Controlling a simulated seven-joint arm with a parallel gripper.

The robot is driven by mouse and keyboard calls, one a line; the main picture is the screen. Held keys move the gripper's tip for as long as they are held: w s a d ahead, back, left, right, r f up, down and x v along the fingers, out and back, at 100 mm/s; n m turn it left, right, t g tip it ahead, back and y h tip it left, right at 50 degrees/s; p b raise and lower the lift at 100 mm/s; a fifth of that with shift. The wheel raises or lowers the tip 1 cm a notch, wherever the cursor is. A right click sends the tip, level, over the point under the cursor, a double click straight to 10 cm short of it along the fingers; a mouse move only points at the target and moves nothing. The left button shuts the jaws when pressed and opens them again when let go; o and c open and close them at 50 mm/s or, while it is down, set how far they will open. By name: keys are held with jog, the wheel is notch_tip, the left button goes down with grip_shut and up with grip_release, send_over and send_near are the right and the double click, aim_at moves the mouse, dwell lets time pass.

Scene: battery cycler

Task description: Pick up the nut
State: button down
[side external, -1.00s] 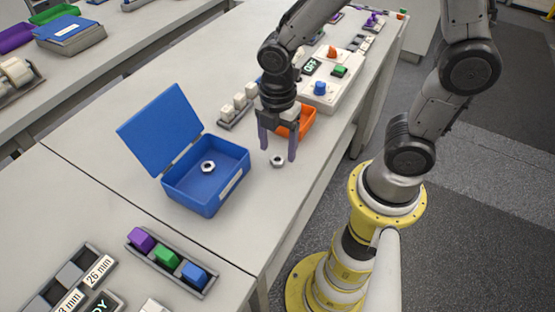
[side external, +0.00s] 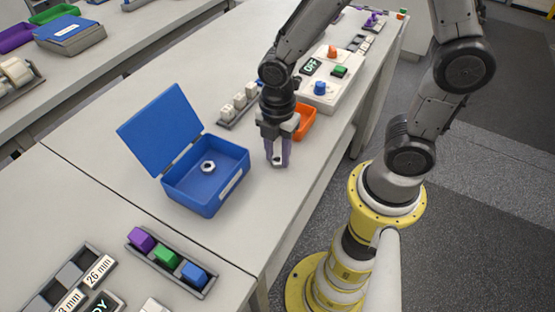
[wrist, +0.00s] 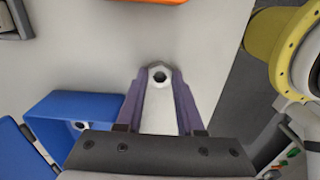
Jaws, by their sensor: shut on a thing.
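A silver hex nut (side external: 277,160) is between the purple fingertips of my gripper (side external: 277,162), at or just above the table top. In the wrist view the nut (wrist: 160,76) sits between the two tips of my gripper (wrist: 160,74), with its dark hole showing. My gripper is shut on this nut and points down. A second nut (side external: 208,166) lies inside the open blue box (side external: 206,205), left of my gripper. It also shows partly in the wrist view (wrist: 79,126).
An orange bin (side external: 306,122) stands just behind my gripper. A rack of white blocks (side external: 239,103) and a white control panel (side external: 325,95) are farther back. A tray of coloured blocks (side external: 170,262) lies at the front. The table's right edge is close to my gripper.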

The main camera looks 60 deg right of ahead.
aim_at(278, 159)
jog(key=shift+r, duration=0.1)
jog(key=shift+w+r, duration=0.1)
jog(key=shift+r, duration=0.35)
notch_tip(278, 159, up, 2)
jog(key=shift+r, duration=0.2)
jog(key=s+d+r, duration=0.3)
jog(key=s+r, duration=0.6)
jog(key=s, duration=0.5)
jog(key=shift+r, duration=0.25)
jog(key=shift+w, duration=0.1)
